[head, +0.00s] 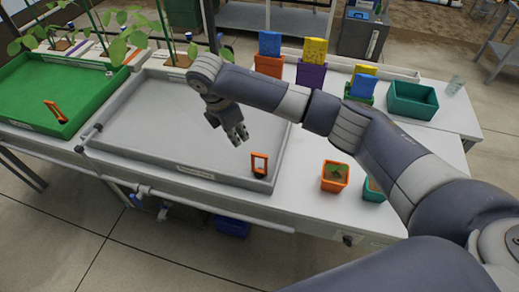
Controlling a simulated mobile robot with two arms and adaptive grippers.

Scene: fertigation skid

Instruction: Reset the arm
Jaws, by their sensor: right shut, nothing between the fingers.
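My right arm reaches in from the lower right and bends down over the grey tray (150,125). My right gripper (238,140) hangs above the tray's right part, pointing down. Its fingers are together with nothing between them. An orange-framed piece (259,164) stands at the tray's front right corner, a little below and right of the gripper and apart from it. My left gripper does not show.
A green tray (50,85) with another orange piece lies at left, with leafy plants behind it. An orange pot (335,176) stands near the front edge beside a teal pot (374,188), partly hidden by my arm. Coloured bins and a teal box (412,100) stand at the back right.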

